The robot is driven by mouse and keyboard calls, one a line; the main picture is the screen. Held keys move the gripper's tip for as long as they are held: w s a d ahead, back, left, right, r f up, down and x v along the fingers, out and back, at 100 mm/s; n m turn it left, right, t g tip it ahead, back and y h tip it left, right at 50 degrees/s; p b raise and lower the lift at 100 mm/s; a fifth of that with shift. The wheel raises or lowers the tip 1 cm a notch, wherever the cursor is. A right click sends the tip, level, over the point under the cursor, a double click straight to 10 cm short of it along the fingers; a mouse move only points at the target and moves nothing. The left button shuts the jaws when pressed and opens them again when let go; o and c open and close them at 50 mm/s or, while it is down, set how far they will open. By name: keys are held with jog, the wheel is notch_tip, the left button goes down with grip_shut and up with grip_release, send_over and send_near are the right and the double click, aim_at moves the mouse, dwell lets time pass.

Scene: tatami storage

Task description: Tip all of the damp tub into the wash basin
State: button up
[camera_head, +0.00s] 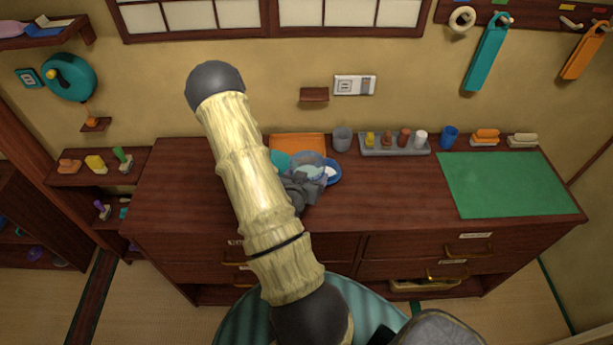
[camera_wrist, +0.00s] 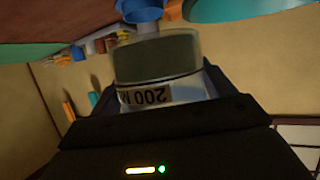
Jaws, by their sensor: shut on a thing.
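My gripper (camera_head: 302,190) is shut on a clear tub (camera_head: 309,163) above the left half of the cabinet top. In the wrist view the tub (camera_wrist: 155,68) fills the space between the fingers, with a dull grey-green inside and a "200 M" label upside down. I cannot tell how far it is tilted. A teal rounded thing (camera_head: 279,159), perhaps the wash basin, is partly hidden behind my arm and the tub; its rim also shows in the wrist view (camera_wrist: 245,8). A blue dish with a pale middle (camera_head: 334,174) sits just right of the tub.
An orange tray (camera_head: 298,141) lies behind the tub, with a grey cup (camera_head: 342,139) to its right. A grey tray (camera_head: 380,151) holds several small bottles. A blue cup (camera_head: 449,136) stands farther right. A green mat (camera_head: 505,185) covers the right end. The cabinet's middle front is clear.

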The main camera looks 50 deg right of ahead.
aim_at(294, 162)
jog(key=w, duration=0.2)
jog(key=w+d, duration=0.1)
jog(key=w, duration=0.3)
jog(key=shift+w+d, duration=0.15)
jog(key=shift+d, duration=0.25)
jog(key=w+a, duration=0.4)
jog(key=w, duration=0.7)
jog(key=w+a, duration=0.5)
jog(key=w, duration=0.6)
jog(key=shift+w+a, duration=0.3)
jog(key=shift+w, duration=0.1)
jog(key=shift+s+d+r+m+t, duration=0.2)
jog(key=shift+s+m+t, duration=0.35)
jog(key=shift+s+m, duration=0.2)
jog(key=shift+s+d+r+m+t, duration=0.15)
jog(key=shift+s+m+t, duration=0.5)
jog(key=shift+m, duration=0.2)
jog(key=shift+s+d+r+m+t, duration=0.2)
jog(key=shift+s+m+t, duration=0.3)
jog(key=shift+s+m, duration=0.25)
